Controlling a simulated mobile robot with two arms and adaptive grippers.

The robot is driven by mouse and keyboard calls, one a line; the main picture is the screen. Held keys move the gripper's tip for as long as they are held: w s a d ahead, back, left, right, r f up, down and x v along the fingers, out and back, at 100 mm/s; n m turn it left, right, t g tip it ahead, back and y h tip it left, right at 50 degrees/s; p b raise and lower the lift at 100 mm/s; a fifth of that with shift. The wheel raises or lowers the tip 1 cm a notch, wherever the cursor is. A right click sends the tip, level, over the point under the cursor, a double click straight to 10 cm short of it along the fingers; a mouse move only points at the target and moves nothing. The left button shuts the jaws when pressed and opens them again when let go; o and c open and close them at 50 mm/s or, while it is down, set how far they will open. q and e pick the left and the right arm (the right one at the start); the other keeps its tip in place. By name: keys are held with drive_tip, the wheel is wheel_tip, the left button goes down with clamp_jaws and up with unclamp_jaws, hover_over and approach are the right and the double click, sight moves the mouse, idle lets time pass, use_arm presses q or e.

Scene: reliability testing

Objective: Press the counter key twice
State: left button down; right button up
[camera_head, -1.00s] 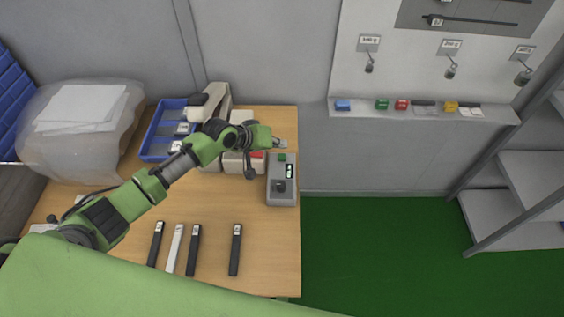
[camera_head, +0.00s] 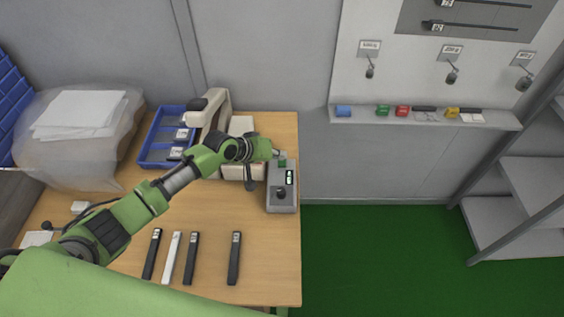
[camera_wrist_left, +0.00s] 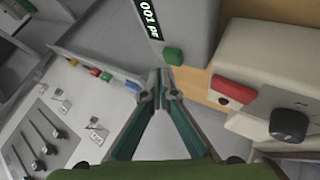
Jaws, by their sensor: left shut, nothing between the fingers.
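The grey counter box (camera_head: 281,199) stands at the right edge of the wooden table. My left gripper (camera_head: 276,153) is just behind the green key in the head view. In the left wrist view, the gripper (camera_wrist_left: 159,78) is shut and empty, its tips close to the green key (camera_wrist_left: 173,56). I cannot tell whether they touch it. My right gripper is not in view.
A pale device with a red button (camera_wrist_left: 233,89) and black knob (camera_wrist_left: 289,124) stands beside the counter. A blue tray (camera_head: 146,157) is farther left. Several dark and white bars (camera_head: 235,258) lie at the front. A wall shelf (camera_head: 425,117) holds small coloured items.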

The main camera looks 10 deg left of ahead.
sight(280, 164)
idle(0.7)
use_arm(q)
drive_tip(key=shift+f, duration=0.4)
drive_tip(key=shift+f+b, duration=0.5)
drive_tip(key=shift+f, duration=0.05)
idle(0.7)
drive_tip(key=shift+r+p, duration=0.95)
wheel_tip(280, 164, up, 5)
drive_tip(key=p, duration=0.5)
